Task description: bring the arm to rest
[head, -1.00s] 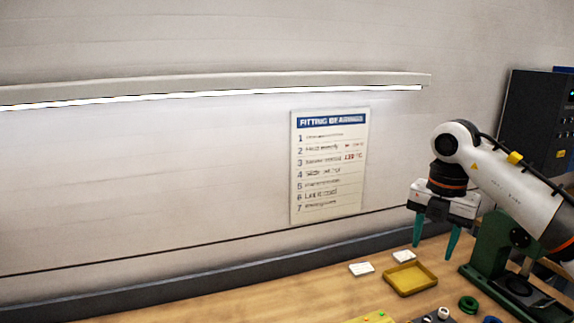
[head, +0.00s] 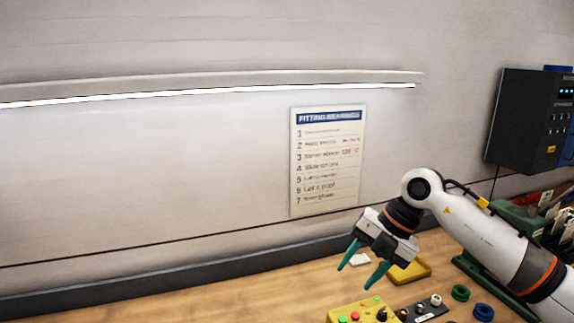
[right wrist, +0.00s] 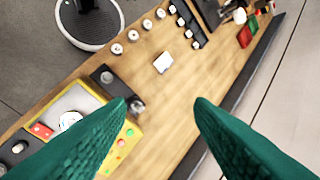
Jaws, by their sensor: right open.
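My right arm comes in from the right in the head view. Its gripper (head: 362,266) has two teal fingers, parted and empty, pointing down and to the left above the wooden bench (head: 230,297). In the right wrist view both fingers (right wrist: 165,104) show wide apart with nothing between them but bare bench top below. My left gripper is in neither view.
A yellow control box (head: 360,311) with buttons stands at the bench's front. Green (head: 460,293) and blue (head: 483,312) rings lie at right.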

